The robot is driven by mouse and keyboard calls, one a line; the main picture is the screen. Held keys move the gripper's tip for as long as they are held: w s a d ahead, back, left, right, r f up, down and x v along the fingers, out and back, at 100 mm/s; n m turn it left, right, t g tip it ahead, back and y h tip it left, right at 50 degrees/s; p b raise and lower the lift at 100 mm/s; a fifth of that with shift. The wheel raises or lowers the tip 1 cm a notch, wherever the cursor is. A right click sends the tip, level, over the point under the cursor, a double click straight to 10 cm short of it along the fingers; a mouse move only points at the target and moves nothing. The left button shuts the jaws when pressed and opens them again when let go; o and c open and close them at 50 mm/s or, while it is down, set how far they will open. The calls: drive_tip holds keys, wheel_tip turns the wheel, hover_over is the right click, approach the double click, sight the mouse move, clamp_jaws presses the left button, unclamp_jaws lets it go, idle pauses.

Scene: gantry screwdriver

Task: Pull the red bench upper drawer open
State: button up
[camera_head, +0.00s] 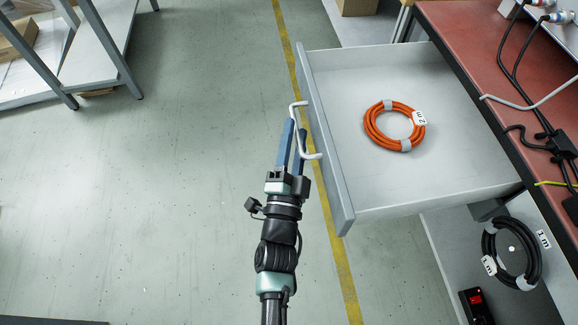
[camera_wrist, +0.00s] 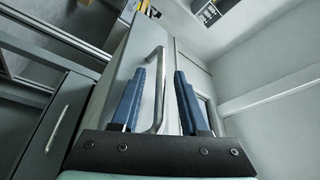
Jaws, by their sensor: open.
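The red bench's upper drawer (camera_head: 345,185) stands pulled well out from under the red bench top (camera_head: 465,50), its light grey inside showing. Its pale bar handle (camera_head: 299,140) is on the front panel, facing left. My gripper (camera_head: 296,128) is open at the handle, with its blue fingers pointing up the picture. In the wrist view, the handle (camera_wrist: 160,85) runs between the two spread fingers of my gripper (camera_wrist: 162,85), with gaps visible at the sides. Whether a finger touches the handle is unclear.
A coiled orange cable (camera_head: 372,137) lies in the open drawer. A coiled black cable (camera_head: 533,258) and a black box with a red switch (camera_head: 476,304) lie lower down. Cables cross the bench top. A grey rack (camera_head: 100,35) stands at upper left; the floor between is clear.

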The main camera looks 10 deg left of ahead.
drive_tip(key=p+v, duration=0.1)
drive_tip(key=v, duration=0.9)
drive_tip(key=shift+s, duration=0.4)
drive_tip(key=shift+d, duration=0.1)
